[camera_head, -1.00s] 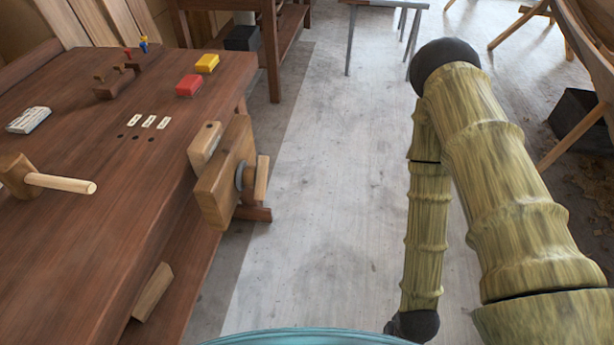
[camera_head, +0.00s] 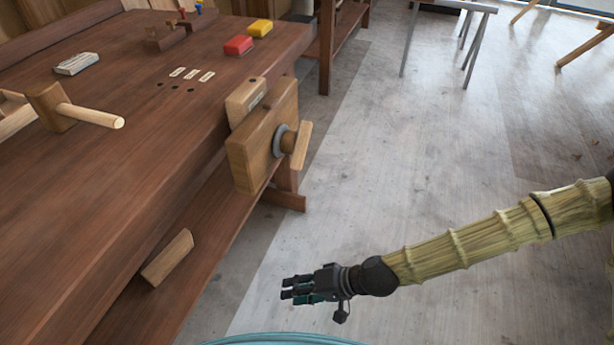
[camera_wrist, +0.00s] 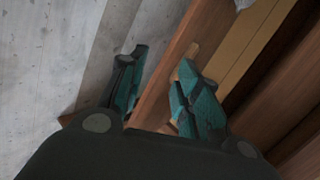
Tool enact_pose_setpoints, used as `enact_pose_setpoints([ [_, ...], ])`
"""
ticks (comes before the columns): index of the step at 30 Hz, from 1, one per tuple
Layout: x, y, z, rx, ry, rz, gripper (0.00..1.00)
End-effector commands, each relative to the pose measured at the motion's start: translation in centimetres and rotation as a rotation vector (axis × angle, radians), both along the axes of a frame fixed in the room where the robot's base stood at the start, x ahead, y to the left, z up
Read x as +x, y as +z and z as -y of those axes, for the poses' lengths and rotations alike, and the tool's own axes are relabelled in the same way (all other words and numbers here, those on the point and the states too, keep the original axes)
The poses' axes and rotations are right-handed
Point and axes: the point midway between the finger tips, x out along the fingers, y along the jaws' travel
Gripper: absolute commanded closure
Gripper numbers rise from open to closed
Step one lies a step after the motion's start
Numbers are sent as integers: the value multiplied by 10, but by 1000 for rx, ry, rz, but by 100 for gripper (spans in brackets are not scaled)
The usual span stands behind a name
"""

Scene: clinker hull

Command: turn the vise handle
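The vise handle (camera_head: 301,145) is a short pale wooden bar, standing nearly upright on a grey round collar at the outer face of the vise's wooden jaw (camera_head: 252,146). The vise sits at the right edge of the dark wooden workbench (camera_head: 130,130). My gripper (camera_head: 286,290) is low over the floor, in front of and below the vise, apart from the handle and pointing left in the head view. In the wrist view my gripper (camera_wrist: 158,88) shows its two teal-padded fingers spread apart with nothing between them.
A mallet (camera_head: 75,108), a grey block (camera_head: 79,64), and red (camera_head: 238,45) and yellow (camera_head: 260,28) blocks lie on the bench top. A wood piece (camera_head: 167,257) lies on the lower shelf. Trestle legs (camera_head: 474,45) stand at the back. Floor right of the vise is clear.

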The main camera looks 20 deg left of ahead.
Motion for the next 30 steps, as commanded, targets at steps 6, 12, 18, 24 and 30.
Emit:
enact_pose_setpoints([
  [6,94,60,-35,278,18,156,67],
  [12,179,136,-17,485,23,357,67],
  [18,235,199,24,610,25,540,67],
  [24,256,230,48,655,28,629,67],
  [30,257,234,38,662,30,639,67],
])
